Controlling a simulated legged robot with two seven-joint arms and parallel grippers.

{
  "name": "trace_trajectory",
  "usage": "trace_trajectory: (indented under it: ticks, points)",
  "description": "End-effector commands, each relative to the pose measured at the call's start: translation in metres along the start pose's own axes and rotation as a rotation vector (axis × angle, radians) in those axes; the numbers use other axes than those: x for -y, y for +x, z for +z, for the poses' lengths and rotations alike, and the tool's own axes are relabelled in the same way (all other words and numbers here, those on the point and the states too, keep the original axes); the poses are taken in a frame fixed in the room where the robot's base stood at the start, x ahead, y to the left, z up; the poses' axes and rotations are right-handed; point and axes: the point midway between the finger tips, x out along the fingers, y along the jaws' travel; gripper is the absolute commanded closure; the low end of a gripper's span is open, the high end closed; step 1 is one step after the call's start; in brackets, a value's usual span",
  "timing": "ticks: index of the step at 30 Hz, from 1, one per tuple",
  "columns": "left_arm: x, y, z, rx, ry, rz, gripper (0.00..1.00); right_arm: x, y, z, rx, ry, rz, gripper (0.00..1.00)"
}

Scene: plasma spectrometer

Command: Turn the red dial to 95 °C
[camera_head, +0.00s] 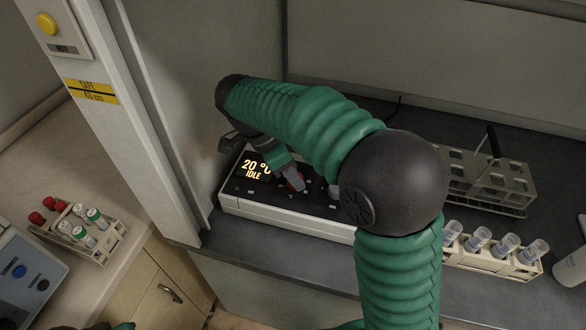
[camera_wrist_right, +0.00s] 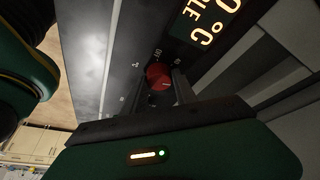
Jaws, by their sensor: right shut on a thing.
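The red dial (camera_head: 296,183) is on the dark top panel of the white-sided device (camera_head: 290,219), right of its lit display (camera_head: 256,170), which reads 20 °C and IDLE. My right gripper (camera_head: 293,176) reaches down onto the dial and is shut on it, partly covering it. In the right wrist view the round red dial (camera_wrist_right: 158,77) sits between the dark fingers (camera_wrist_right: 161,86), with a thin pale mark on its face.
A rack of capped vials (camera_head: 492,253) stands on the dark counter to the right. An empty metal rack with a handle (camera_head: 487,185) is behind it. A pale wall post (camera_head: 135,100) rises left of the device. Another tube rack (camera_head: 82,236) stands on the left bench.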

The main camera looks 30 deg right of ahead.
Motion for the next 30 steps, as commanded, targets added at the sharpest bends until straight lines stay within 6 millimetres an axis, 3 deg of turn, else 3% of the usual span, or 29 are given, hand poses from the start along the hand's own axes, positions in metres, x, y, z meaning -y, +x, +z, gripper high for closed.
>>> trace_trajectory:
  ticks: [2,14,30]
  points:
    - [0.0,-0.011,-0.003,0.0,0.0,0.0,0.66,0.003,-0.006,-0.002,0.004,0.066,0.019,1.0]
    - [0.0,-0.051,-0.012,0.0,0.0,0.0,0.66,0.004,-0.007,-0.004,0.027,0.417,0.164,1.0]
    - [0.0,-0.117,-0.028,0.0,0.0,0.0,0.66,0.006,-0.007,-0.008,0.059,0.891,0.36,1.0]
